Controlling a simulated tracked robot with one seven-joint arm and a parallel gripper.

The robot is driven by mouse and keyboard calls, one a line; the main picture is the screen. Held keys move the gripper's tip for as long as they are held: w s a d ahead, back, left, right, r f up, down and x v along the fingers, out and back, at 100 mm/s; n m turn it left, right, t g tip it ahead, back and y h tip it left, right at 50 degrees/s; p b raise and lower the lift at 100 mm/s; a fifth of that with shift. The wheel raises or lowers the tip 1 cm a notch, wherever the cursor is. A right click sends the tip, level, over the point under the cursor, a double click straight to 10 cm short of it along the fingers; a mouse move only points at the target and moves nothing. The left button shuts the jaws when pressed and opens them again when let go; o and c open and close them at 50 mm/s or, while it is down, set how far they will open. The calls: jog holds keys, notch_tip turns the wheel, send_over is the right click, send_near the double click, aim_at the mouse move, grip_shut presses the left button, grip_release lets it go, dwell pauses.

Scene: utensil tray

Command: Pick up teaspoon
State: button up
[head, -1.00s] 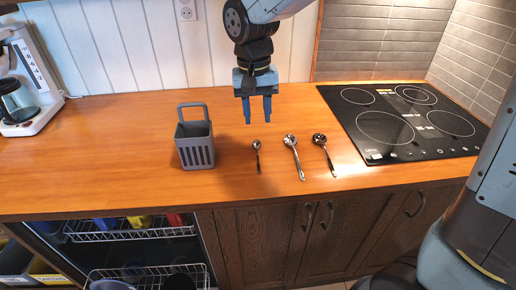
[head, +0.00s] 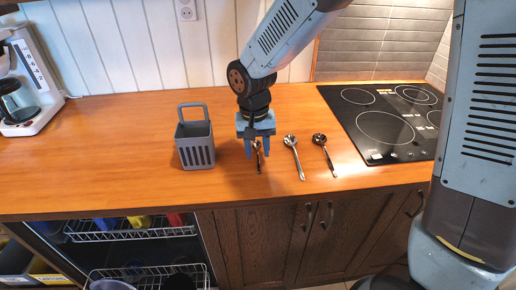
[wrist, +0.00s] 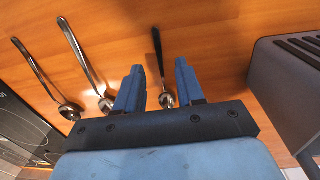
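The teaspoon (head: 258,163) is the smallest and leftmost of three spoons on the wooden counter in the head view. My gripper (head: 257,156) is lowered over it, fingers pointing down and open, one on either side of the teaspoon. In the wrist view, the teaspoon's dark handle (wrist: 158,50) runs up between the two fingertips (wrist: 160,66), and its bowl (wrist: 167,100) shows between the fingers. There are visible gaps between the fingers and the spoon. The teaspoon lies on the counter.
Two larger spoons lie to the right, a silver one (head: 296,157) and a dark-handled one (head: 326,155). A grey utensil basket (head: 195,153) stands left of the gripper. The black cooktop (head: 385,128) is at right. The open dishwasher (head: 130,233) is below left.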

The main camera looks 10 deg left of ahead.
aim_at(258, 155)
jog(key=shift+d+f, duration=0.1)
jog(key=shift+f, duration=1.35)
grip_shut()
